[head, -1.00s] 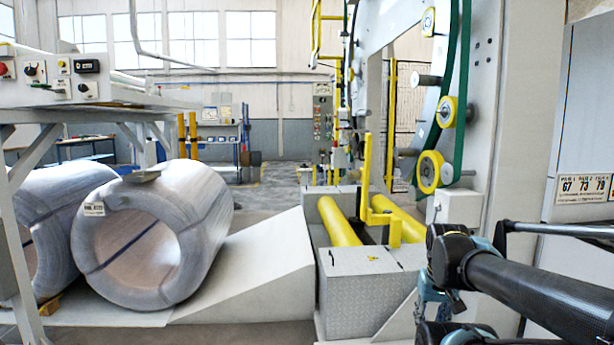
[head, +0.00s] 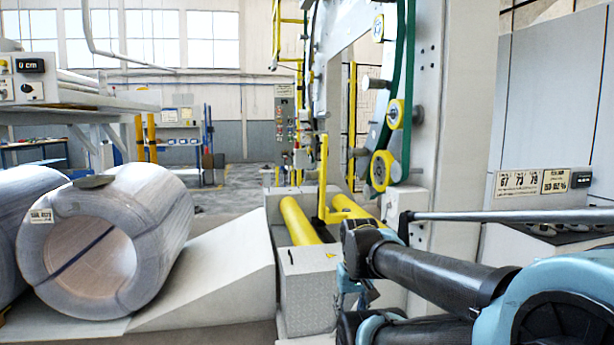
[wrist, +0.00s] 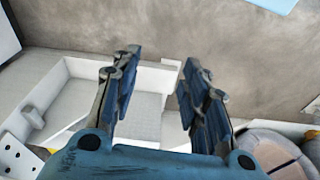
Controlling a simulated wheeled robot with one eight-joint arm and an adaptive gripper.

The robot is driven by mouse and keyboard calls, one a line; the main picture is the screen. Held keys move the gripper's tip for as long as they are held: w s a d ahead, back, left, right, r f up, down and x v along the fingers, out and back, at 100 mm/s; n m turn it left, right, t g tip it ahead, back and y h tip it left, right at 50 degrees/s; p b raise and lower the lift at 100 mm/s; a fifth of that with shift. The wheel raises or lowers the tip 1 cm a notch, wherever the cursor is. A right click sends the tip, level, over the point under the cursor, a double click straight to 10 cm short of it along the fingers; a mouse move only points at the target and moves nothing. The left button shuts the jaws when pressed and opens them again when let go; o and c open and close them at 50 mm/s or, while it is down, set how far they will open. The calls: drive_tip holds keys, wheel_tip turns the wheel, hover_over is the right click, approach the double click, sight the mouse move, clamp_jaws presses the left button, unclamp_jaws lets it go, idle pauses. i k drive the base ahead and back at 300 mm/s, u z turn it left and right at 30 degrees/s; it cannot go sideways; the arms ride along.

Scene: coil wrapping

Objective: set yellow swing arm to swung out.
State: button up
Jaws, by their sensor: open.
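The yellow swing arm (head: 323,180) is an upright yellow post with a low bracket beside the yellow rollers, at the middle of the head view. It stands in front of the large white wrapping frame (head: 432,110). My gripper (wrist: 158,60) is open and empty in the wrist view, its two fingers apart over bare floor and pale machine parts. In the head view it is mostly hidden by my arm, low and to the right of the swing arm, and apart from the post. The swing arm is not clearly seen in the wrist view.
Two yellow rollers (head: 299,220) lie behind a grey step box (head: 306,290). A wrapped coil (head: 150,215) and a pale ramp (head: 215,275) are at left. A cabinet with a grey rail stands at right. Open floor shows at the back.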

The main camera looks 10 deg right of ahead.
sight(320, 175)
drive_tip(key=k, duration=0.6)
drive_tip(key=u, duration=0.6)
drive_tip(key=i, duration=2.05)
drive_tip(key=z, duration=0.45)
